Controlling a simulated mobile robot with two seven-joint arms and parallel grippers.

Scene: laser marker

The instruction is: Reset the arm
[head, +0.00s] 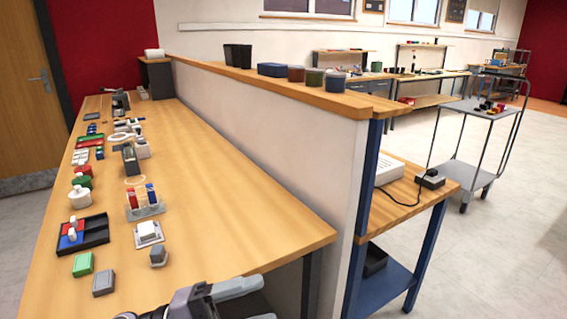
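A grey and black piece of one of my arms (200,296) shows at the bottom edge, in front of the near end of the long wooden table (230,220). It seems to reach in from the right, with its dark end toward the left. The frame cuts it off, so fingertips and anything between them are hidden. I see no second gripper. No object is visibly held.
On the table's left side are a black tray (97,245) with red and blue pieces, a green box (83,264), a grey box (104,283) and a tube rack (152,212). The table's right half is clear. A partition (270,130) borders it; a grey cart (480,110) stands beyond.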

